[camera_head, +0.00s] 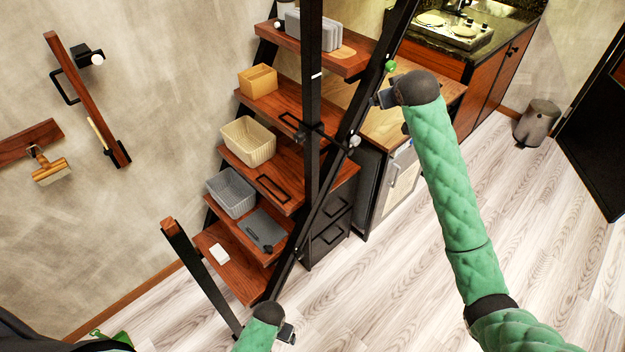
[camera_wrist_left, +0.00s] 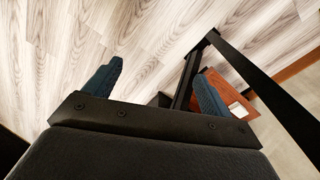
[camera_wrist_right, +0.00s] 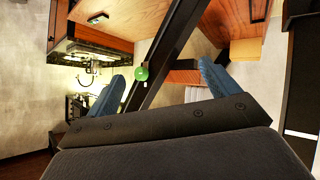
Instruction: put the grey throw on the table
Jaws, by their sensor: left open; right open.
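A flat dark grey folded piece (camera_head: 262,230), which looks like the grey throw, lies on a low wooden stair tread. A light grey upright bundle (camera_head: 314,30) sits on the top tread; I cannot tell if it is cloth. A wooden worktop (camera_head: 385,122) behind the stair rail may be the table. My left gripper (camera_head: 287,333) is open and empty near the stair foot; its fingers (camera_wrist_left: 157,88) show apart over the floor. My right gripper (camera_head: 382,98) is open beside the black rail near the worktop; its fingers (camera_wrist_right: 162,84) are apart.
Black stair rails (camera_head: 313,110) stand between my arms and the treads. A grey basket (camera_head: 232,192), a cream basket (camera_head: 248,142) and a tan box (camera_head: 258,80) sit on treads. A green ball (camera_wrist_right: 141,73) is near my right fingers. Floor at right is mostly clear.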

